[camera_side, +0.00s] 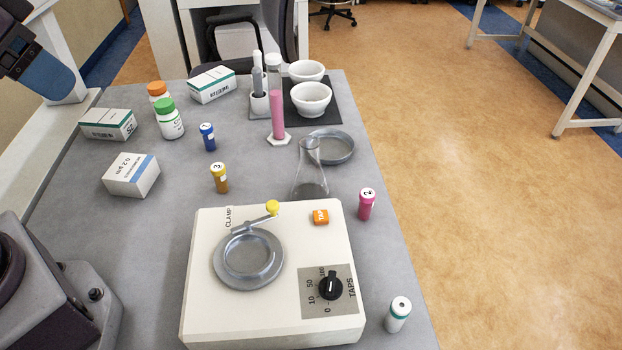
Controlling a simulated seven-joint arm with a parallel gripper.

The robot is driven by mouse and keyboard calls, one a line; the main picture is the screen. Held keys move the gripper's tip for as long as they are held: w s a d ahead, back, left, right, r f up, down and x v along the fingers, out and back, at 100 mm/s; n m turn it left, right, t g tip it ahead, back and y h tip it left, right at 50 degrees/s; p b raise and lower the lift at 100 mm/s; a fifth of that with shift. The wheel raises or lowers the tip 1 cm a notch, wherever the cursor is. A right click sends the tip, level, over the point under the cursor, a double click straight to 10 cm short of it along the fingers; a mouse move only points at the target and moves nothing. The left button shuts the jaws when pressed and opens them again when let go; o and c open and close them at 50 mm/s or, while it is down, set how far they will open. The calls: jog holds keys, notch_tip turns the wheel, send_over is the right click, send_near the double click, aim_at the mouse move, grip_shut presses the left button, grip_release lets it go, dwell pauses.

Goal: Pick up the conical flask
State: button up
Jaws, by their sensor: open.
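The conical flask (310,172) is clear glass and stands upright on the grey table, just behind the cream tap machine. Its lower part looks dark, and I cannot tell if that is contents or the table showing through. The machine's back edge comes close to its base in the picture. A grey metal dish (333,147) sits just behind and to the right of the flask. My gripper is not in view; only parts of my arm show at the left edge, well away from the flask.
The tap machine (330,247) has a ring clamp and a knob. Behind are a pink cylinder (277,115) and white mortars (311,98).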

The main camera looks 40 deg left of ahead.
jog(key=m+t+h, duration=0.3)
jog(key=t, duration=0.5)
send_over(310, 150)
jog(key=s+a, duration=0.2)
jog(key=a, duration=0.4)
notch_tip(310, 150, down, 10)
jog(key=d+f+t+h, duration=0.1)
jog(key=f, duration=0.4)
jog(key=d+f+t, duration=0.1)
jog(key=f, duration=0.3)
jog(key=d+f+t+h, duration=0.1)
jog(key=d+f, duration=0.1)
jog(key=f, duration=0.3)
jog(key=shift+w+f+m+t+h, duration=0.2)
jog(key=shift+f+m+t+h, duration=0.1)
jog(key=shift+f, duration=0.05)
jog(key=shift+x, duration=1.15)
jog(key=shift+w+f, duration=0.1)
jog(key=shift+w, duration=0.3)
